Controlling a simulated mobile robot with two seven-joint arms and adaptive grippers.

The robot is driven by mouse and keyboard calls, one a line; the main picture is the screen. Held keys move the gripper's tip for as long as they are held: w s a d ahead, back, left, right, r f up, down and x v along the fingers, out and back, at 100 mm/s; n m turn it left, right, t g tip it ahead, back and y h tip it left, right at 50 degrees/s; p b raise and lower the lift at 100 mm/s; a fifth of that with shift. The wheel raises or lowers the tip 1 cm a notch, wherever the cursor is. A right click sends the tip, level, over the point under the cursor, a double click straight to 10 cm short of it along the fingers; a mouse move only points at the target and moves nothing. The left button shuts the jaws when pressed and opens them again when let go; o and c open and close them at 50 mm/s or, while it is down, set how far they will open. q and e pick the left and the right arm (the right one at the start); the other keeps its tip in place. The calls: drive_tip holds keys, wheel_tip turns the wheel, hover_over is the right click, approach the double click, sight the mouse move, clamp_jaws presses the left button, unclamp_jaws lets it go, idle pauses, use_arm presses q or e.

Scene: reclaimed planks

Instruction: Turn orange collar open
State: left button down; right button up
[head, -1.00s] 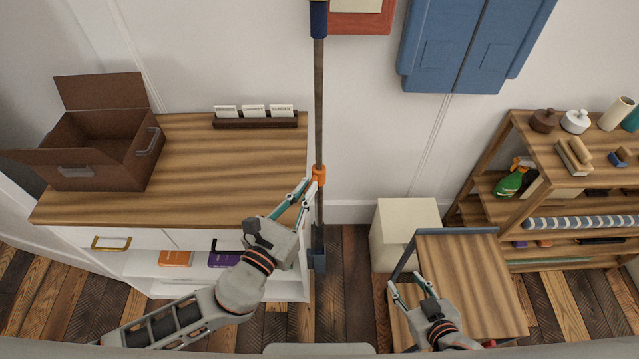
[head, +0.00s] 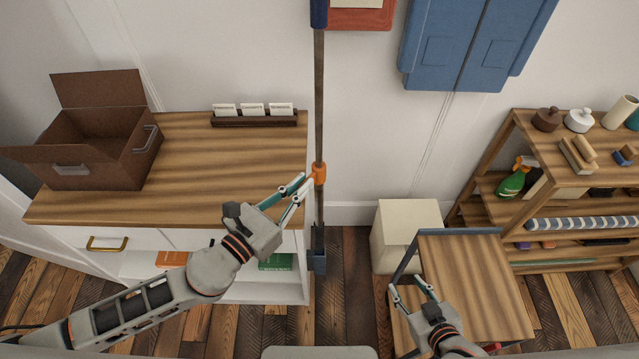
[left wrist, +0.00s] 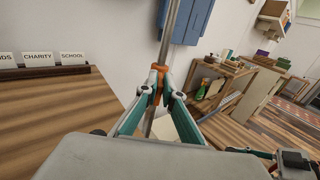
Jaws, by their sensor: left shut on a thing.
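The orange collar (head: 318,173) sits on an upright pole (head: 319,110) that stands against the wall, at the right end of the wooden-topped cabinet. My left gripper (head: 308,184) reaches it from the lower left and is shut on it. In the left wrist view the collar (left wrist: 158,72) shows between the two fingertips (left wrist: 157,92). Part of the collar is hidden by the fingers. My right gripper (head: 410,288) is beside the small wooden table, low in the head view, with its fingers apart and nothing between them.
The cabinet top (head: 210,150) carries an open brown box (head: 95,150) and a card rack (head: 254,120). A cream block (head: 405,235) and a small wooden table (head: 465,270) stand to the right. A shelf (head: 545,205) holds bottles and brushes.

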use_arm(q)
drive_tip(key=shift+w+a+m+g+h+b, duration=0.15)
drive_tip(key=shift+a+m+g+h+b, duration=0.1)
drive_tip(key=shift+m+g+h+b, duration=0.45)
idle(0.3)
drive_tip(key=shift+w+a+m+g+h+b, duration=0.15)
drive_tip(key=shift+w+m+g+h+b, duration=0.2)
drive_tip(key=shift+b, duration=0.75)
drive_tip(key=shift+w+a+m+g+h+b, duration=0.15)
drive_tip(key=shift+m+g+h+b, duration=0.3)
drive_tip(key=shift+b, duration=0.65)
drive_tip(key=shift+a+g+h+b, duration=0.1)
drive_tip(key=shift+g+h+b, duration=0.2)
drive_tip(key=shift+b, duration=0.3)
